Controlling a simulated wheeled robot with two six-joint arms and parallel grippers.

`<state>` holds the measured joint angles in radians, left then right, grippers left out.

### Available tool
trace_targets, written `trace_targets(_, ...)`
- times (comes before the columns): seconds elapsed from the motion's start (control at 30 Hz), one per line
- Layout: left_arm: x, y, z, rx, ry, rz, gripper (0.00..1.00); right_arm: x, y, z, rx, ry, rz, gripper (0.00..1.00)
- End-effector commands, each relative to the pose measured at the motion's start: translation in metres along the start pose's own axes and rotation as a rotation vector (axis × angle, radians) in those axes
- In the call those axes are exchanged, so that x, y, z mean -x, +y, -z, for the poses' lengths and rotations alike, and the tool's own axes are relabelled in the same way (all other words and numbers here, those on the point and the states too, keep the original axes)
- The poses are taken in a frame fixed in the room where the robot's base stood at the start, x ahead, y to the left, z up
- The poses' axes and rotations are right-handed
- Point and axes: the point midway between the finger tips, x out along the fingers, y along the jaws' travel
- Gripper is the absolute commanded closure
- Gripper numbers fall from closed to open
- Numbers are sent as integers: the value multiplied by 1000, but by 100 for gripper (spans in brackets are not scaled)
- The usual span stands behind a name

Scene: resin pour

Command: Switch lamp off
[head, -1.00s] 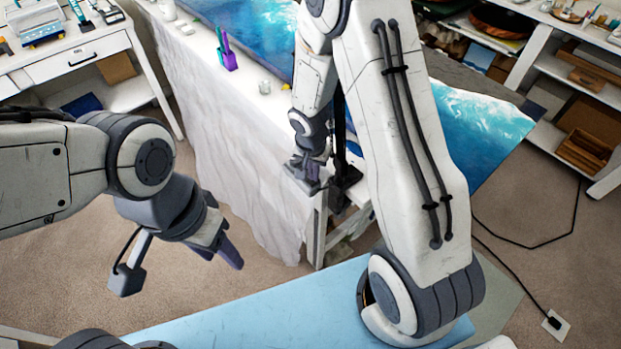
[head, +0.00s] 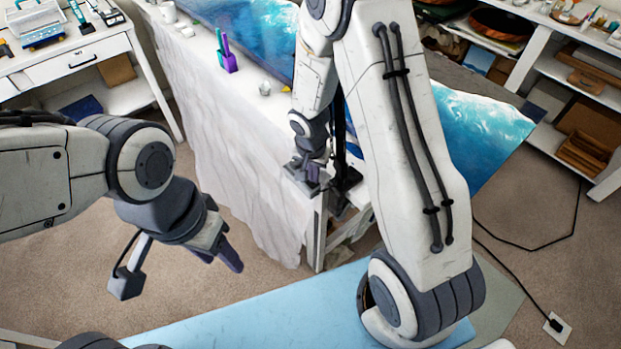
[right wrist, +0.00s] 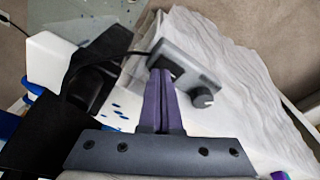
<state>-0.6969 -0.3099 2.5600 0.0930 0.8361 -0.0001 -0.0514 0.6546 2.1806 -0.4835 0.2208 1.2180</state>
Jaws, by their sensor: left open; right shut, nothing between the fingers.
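A grey control box (right wrist: 184,68) with a round dark knob (right wrist: 203,97) sits at the corner of the white-draped table in the right wrist view. In the head view this grey box (head: 297,176) is partly hidden by my right gripper. My right gripper (right wrist: 160,73) is shut and empty, its purple fingertips at the box's near edge, beside a dark part on it; contact cannot be told. A black post and clamp (head: 346,182) stand at the same corner, perhaps the lamp's; no lamp head shows. My left gripper (head: 233,260) is open, empty, above the floor left of the table.
A light blue mat (head: 250,305) lies in front. Shelves (head: 575,110) stand right, a white desk (head: 75,55) left. A cable crosses the floor.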

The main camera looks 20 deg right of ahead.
Motion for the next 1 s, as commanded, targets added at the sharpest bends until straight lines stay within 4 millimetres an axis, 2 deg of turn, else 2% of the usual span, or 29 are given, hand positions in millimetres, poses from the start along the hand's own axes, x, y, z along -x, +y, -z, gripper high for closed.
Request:
trace_targets(0.1, 11, 1, 1, 0, 0, 0, 50, 14, 0, 2, 0, 1, 0, 100)
trace_targets(0.7, 46, 3, 2, 0, 0, 0, 50, 60, 0, 9, 0, 0, 0, 100)
trace_targets(1.0, 46, 3, 2, 0, 0, 0, 50, 60, 0, 9, 0, 0, 0, 100)
